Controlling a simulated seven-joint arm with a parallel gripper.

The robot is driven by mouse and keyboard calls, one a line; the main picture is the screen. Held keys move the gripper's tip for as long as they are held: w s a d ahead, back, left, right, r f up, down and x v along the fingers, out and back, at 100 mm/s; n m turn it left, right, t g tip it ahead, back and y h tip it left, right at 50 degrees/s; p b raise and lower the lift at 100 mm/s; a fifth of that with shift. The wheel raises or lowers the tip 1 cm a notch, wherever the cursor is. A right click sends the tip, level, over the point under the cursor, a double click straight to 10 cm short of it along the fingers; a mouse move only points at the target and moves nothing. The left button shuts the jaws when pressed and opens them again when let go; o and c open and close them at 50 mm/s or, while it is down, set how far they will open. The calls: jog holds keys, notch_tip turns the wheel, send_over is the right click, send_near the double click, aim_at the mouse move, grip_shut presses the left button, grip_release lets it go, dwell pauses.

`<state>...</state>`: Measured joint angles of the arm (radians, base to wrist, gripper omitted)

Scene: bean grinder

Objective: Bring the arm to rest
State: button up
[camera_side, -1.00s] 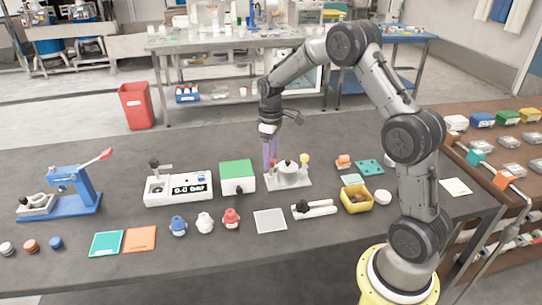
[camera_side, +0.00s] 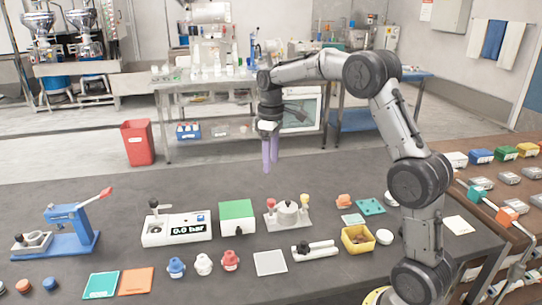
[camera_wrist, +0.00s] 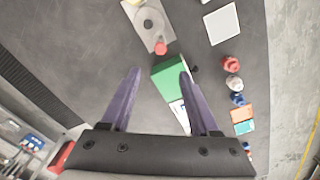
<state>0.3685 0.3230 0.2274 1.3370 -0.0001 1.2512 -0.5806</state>
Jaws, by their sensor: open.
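My gripper (camera_side: 270,153) is in the air above the far part of the dark table (camera_side: 330,190), behind the bean grinder and the green box. Its two purple fingers point down, apart and empty.
The green-topped box (camera_side: 236,214) and the white gauge unit (camera_side: 177,228) stand left of the grinder. A blue lever press (camera_side: 68,235) is far left. Red, white and blue small figures (camera_side: 203,264) and a yellow bin (camera_side: 357,238) are nearer. The back of the table is clear.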

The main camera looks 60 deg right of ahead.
jog(key=shift+r, duration=0.5)
jog(key=s+a+r+n+t, duration=0.2)
jog(key=s+a+r+t, duration=0.1)
jog(key=s+a+r, duration=0.85)
jog(key=s+a+f+m+t, duration=0.1)
jog(key=s+a+f+m, duration=0.1)
jog(key=s+f, duration=0.2)
jog(key=s+a+f+m+t, duration=0.1)
jog(key=s+a+f+m, duration=0.1)
jog(key=s, duration=0.9)
notch_tip(320, 180, down, 3)
jog(key=shift+s+a+r+t, duration=0.1)
jog(key=shift+s+a+t, duration=0.2)
jog(key=shift+a, duration=0.35)
